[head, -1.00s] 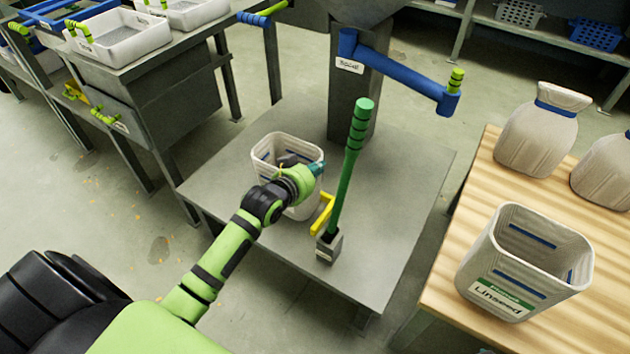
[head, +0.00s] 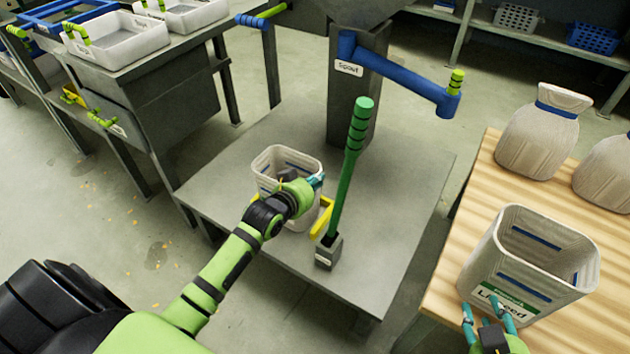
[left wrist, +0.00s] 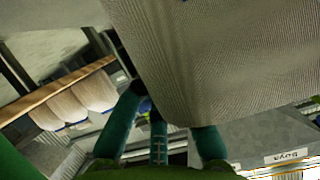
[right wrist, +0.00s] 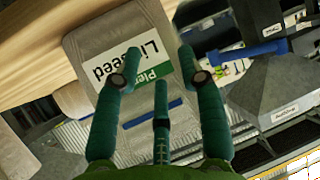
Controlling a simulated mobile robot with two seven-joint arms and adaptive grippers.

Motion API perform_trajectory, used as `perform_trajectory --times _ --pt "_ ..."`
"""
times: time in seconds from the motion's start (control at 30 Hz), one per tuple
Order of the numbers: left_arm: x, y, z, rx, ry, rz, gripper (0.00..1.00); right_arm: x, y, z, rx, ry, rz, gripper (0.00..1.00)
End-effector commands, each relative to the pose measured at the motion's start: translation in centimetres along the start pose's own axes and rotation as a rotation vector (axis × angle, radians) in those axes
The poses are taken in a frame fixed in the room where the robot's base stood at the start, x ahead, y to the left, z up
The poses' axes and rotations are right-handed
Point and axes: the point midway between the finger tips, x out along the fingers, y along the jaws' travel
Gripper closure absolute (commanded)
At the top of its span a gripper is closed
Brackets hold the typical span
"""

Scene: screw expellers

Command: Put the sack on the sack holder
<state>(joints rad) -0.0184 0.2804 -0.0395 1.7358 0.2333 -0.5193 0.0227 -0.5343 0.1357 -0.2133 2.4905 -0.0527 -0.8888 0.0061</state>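A pale open sack (head: 303,217) is at the grey steel table, below the spout. My left gripper (head: 314,181) is at its rim and appears closed on its wall; the wall (left wrist: 220,60) fills much of the left wrist view and hides a fingertip. Whether the sack touches the table is unclear. A second open sack labelled Linseed (head: 478,265) stands on the wooden table. My right gripper (head: 488,312) is open and empty in front of its label, which also shows in the right wrist view (right wrist: 133,62). I cannot tell which part is the sack holder.
A green lever (head: 350,165) stands in a block beside the first sack, with a yellow bracket (head: 321,216) next to it. A blue arm (head: 400,80) extends from the spout column. Tied sacks (head: 540,135) stand behind the Linseed sack. The steel table's right side is clear.

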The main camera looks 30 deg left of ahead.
Motion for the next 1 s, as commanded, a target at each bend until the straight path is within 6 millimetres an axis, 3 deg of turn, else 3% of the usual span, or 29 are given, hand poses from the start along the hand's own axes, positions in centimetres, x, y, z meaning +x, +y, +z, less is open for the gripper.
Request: perform_trajectory --times 0.47,0.77,1.0 --pt "-0.2 0.0 -0.2 0.000 -0.001 0.000 0.66 -0.1 0.0 0.1 0.000 -0.012 -0.001 0.60" --pt "-2.8 0.0 -0.2 0.000 -0.002 0.000 0.66 -1.7 1.1 5.8 0.021 -0.303 0.018 0.60" --pt "-5.5 0.0 -0.2 0.000 -0.002 -0.001 0.66 -4.8 1.7 10.9 0.046 -0.584 0.026 0.60"
